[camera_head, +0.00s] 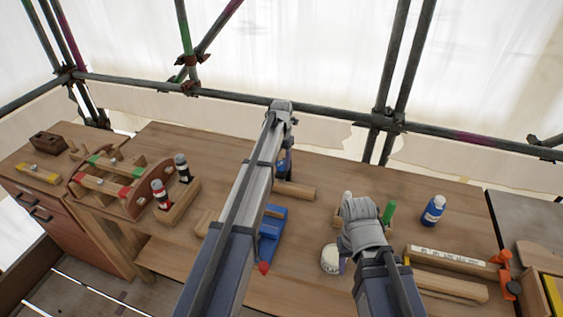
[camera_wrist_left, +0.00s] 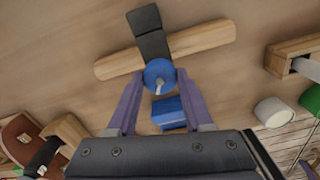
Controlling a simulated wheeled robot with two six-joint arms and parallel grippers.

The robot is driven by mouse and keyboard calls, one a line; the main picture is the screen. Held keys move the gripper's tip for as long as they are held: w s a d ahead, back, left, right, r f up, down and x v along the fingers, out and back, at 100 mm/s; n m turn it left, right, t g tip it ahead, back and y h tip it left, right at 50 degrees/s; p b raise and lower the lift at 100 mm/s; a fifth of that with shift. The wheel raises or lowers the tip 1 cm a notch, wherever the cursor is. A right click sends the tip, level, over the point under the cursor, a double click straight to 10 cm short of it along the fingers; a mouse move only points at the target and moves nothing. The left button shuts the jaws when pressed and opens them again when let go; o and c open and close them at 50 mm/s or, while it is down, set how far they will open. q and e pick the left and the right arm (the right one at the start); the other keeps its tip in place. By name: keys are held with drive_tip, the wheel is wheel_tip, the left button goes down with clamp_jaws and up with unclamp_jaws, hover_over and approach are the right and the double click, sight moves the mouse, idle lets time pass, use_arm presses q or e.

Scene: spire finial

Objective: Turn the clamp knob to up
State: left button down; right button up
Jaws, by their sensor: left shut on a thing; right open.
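The blue round clamp knob (camera_wrist_left: 160,75) shows in the left wrist view, with a pale pointer mark running toward the bottom of that picture. My left gripper (camera_wrist_left: 157,88) is shut on the knob, one purple finger on each side. Behind the knob are a dark bar and a wooden bar (camera_wrist_left: 205,37); a blue block (camera_wrist_left: 168,113) lies below it. In the head view my left arm hides most of the clamp; its blue part (camera_head: 272,222) shows to the right. My right gripper (camera_head: 342,265) is open, mostly hidden under its own wrist.
A white cylinder (camera_head: 330,259) stands close by my right gripper. A green cylinder (camera_head: 389,212) and a blue bottle (camera_head: 433,210) stand behind it. A wooden level (camera_head: 452,258) lies right. A wooden toolbox (camera_head: 131,204) and a rack with bottles (camera_head: 178,205) are left.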

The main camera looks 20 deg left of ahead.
sight(281, 163)
use_arm(q)
drive_tip(key=shift+n, duration=1)
drive_tip(key=shift+a, duration=0.1)
drive_tip(key=shift+c, duration=1.5)
unclamp_jaws()
wheel_tip(281, 163, up, 8)
drive_tip(key=p, duration=0.8)
drive_tip(key=shift+f, duration=0.1)
